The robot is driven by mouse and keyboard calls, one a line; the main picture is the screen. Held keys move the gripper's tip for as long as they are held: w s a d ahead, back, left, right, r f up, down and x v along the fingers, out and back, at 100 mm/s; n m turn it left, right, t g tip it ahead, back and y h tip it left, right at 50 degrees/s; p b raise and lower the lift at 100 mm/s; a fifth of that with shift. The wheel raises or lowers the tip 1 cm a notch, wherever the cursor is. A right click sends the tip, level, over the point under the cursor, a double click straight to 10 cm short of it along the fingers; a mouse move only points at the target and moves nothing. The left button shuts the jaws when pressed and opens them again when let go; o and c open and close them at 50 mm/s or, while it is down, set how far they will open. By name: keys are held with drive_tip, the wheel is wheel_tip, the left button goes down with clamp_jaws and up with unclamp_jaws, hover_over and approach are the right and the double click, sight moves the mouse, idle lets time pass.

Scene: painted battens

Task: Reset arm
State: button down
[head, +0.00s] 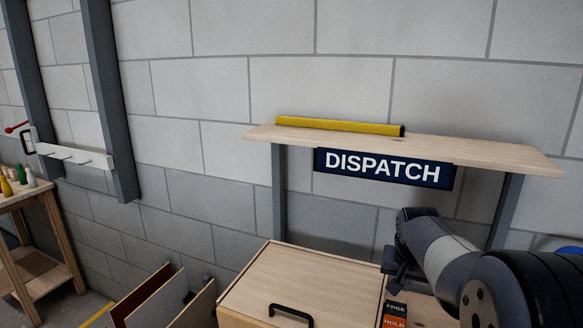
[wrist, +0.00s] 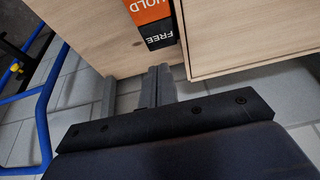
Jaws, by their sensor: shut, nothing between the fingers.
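My gripper (wrist: 158,84) is shut and empty in the wrist view. Its two grey fingers lie side by side, in front of a pale wooden front and the grey tiled floor. In the head view my arm comes in from the lower right, and the gripper end (head: 399,272) is near the wooden cabinet, below the shelf. A yellow batten (head: 335,125) with a dark right end lies along the wooden shelf (head: 490,156), apart from my gripper.
A DISPATCH sign (head: 384,168) hangs under the shelf's front edge. The wooden cabinet (head: 290,275) has a black handle. An orange and black HOLD/FREE label (wrist: 150,18) is beside it. Boards lean at lower left. A blue tubular frame (wrist: 45,110) stands left in the wrist view.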

drive_tip(key=v, duration=0.6)
drive_tip(key=shift+f, duration=0.15)
